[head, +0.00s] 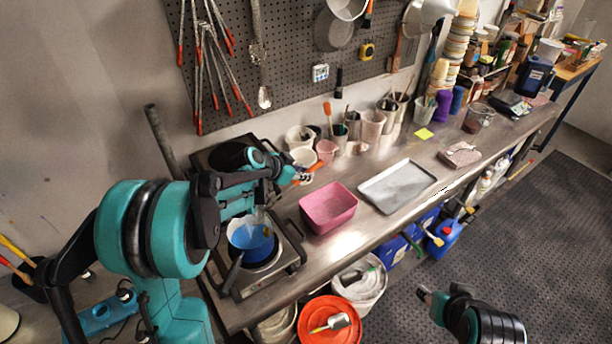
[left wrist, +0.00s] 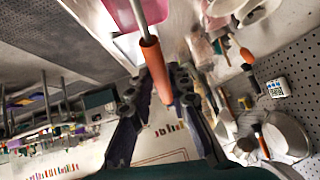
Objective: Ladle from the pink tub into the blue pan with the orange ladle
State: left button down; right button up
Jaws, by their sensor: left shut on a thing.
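The blue pan (head: 243,236) sits on the front burner of the stove, with its handle toward the front. The pink tub (head: 328,208) stands on the counter to its right. My left gripper (head: 287,174) is above the back of the counter, behind the pan and tub. It is shut on the orange handle of the orange ladle (head: 312,168). In the left wrist view the handle (left wrist: 155,68) lies between the fingers (left wrist: 160,90), and its grey shaft crosses in front of the pink tub (left wrist: 120,14). The ladle's bowl is out of that view. My right gripper (head: 425,294) is low over the floor; its fingers are unclear.
A grey metal tray (head: 398,187) lies right of the tub. Cups and utensil pots (head: 372,126) line the back of the counter. A pegboard (head: 290,60) with hanging tools rises behind. Buckets, one with an orange lid (head: 312,330), stand below the front edge.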

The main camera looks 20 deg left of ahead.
pick_arm(q)
jog(key=shift+s+a+r, duration=0.15)
jog(key=shift+r, duration=0.25)
jog(key=shift+s+a+r, duration=0.1)
jog(key=shift+s+r, duration=0.05)
jog(key=shift+r, duration=0.25)
jog(key=s+a+r+n+t+h+b, duration=0.1)
jog(key=s+a+r+t+h+b, duration=0.5)
jog(key=s+a+r+t+b, duration=0.3)
jog(key=s+a+b, duration=0.1)
jog(key=s, duration=0.2)
jog(key=shift+s+a, duration=0.35)
jog(key=shift+a, duration=0.05)
dwell(0.4)
jog(key=shift+r, duration=0.1)
dwell(1.0)
notch_tip(320, 180, up, 5)
jog(key=p, duration=0.3)
dwell(0.4)
dwell(0.5)
